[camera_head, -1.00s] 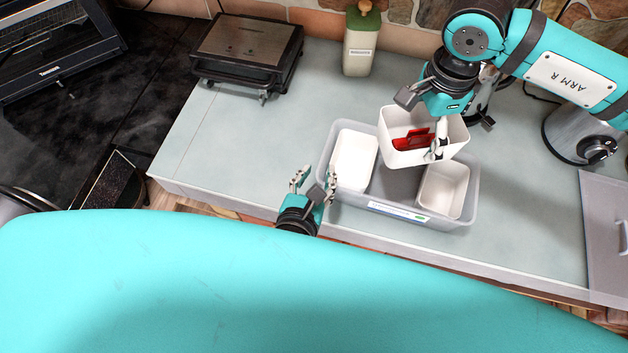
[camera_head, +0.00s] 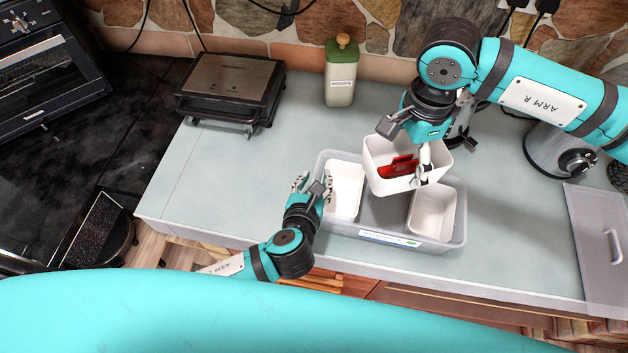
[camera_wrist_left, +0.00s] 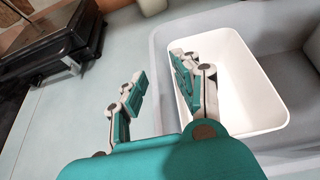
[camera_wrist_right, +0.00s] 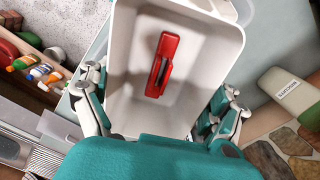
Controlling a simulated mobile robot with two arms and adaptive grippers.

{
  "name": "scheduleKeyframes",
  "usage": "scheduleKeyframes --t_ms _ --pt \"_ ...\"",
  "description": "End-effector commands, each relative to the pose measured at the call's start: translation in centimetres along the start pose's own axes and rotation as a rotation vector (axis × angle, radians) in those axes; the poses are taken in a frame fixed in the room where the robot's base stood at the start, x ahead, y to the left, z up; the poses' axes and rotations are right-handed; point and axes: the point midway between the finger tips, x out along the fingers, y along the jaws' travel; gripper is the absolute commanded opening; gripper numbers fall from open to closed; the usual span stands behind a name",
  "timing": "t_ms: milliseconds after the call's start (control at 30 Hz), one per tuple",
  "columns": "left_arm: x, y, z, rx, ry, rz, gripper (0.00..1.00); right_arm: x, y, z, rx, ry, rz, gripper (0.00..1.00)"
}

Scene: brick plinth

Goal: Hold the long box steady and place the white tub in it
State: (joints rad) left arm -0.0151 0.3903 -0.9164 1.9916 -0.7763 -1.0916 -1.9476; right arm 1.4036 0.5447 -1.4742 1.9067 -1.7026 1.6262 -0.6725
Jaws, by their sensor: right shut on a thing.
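The white tub (camera_head: 388,184) hangs above the middle of the long box, tilted slightly, with a red object (camera_head: 398,167) inside. My right gripper (camera_head: 408,148) is shut on it; in the right wrist view the tub (camera_wrist_right: 125,75) sits between the fingers. The long grey translucent box (camera_head: 447,243) stands on the counter with a white tub (camera_head: 345,190) at its left end and another (camera_head: 432,212) at its right. Between them is a bare gap. My left gripper (camera_head: 312,184) is open at the box's left end wall, one finger outside, the other over the left tub.
A grill (camera_head: 230,88) and a bottle with a green top (camera_head: 341,75) stand at the back of the counter. A grey lid-like panel with a handle (camera_head: 598,245) lies at the right. The counter left of the box is clear.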

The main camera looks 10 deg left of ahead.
Motion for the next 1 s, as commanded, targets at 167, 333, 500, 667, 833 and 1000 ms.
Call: scheduleKeyframes --t_ms 167,333,500,667,833,1000 --pt "-0.03 0.0 0.0 0.0 0.0 0.0 0.06 -0.01 -0.01 0.0 0.0 0.0 0.0 0.58" --pt "-0.04 0.0 -0.01 0.0 0.0 0.0 0.0 -0.01 -0.01 0.0 0.0 0.0 0.0 0.58" --pt "-0.04 0.01 -0.02 0.002 0.0 0.0 0.09 -0.01 -0.01 0.0 0.0 0.0 0.0 0.58" --pt "-0.04 0.01 -0.03 0.002 0.0 0.0 0.3 -0.01 -0.01 0.0 0.0 0.0 0.0 0.58" --pt "-0.04 0.01 -0.02 0.001 0.0 0.0 0.34 -0.01 -0.01 0.0 0.0 0.0 0.0 0.58" --pt "-0.34 -0.02 -0.03 0.001 0.0 0.0 0.34 -0.01 0.0 0.0 0.0 0.0 0.0 0.58"
